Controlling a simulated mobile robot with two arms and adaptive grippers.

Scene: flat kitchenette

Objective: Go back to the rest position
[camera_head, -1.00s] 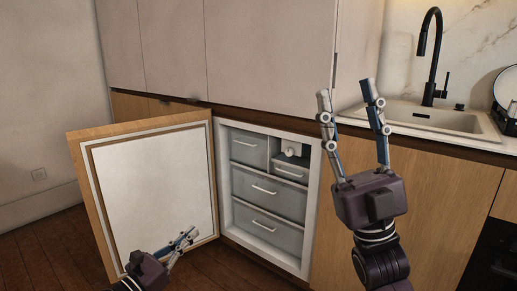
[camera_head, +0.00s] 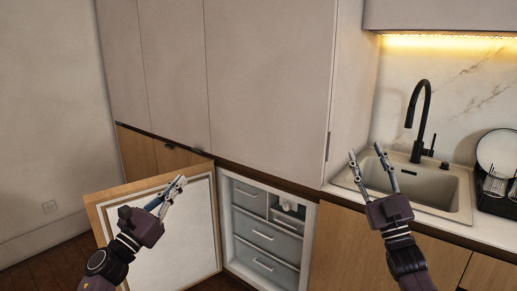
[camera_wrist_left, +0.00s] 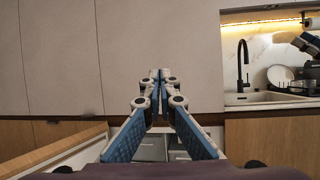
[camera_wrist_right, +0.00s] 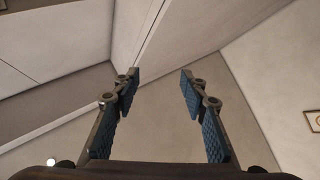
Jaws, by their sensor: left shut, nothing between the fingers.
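My left gripper (camera_head: 180,184) is shut and empty. It is raised in front of the open fridge door, and its closed fingers fill the middle of the left wrist view (camera_wrist_left: 160,78). My right gripper (camera_head: 369,152) is open and empty, its fingers pointing up in front of the counter and sink. In the right wrist view its spread fingers (camera_wrist_right: 158,80) have nothing between them, with only cabinet and wall surfaces beyond.
The fridge door (camera_head: 190,225) stands open to the left of the fridge's drawers (camera_head: 265,235). A sink (camera_head: 430,187) with a black faucet (camera_head: 424,110) and a dish rack (camera_head: 495,190) are at the right. Tall cabinets (camera_head: 265,80) stand behind.

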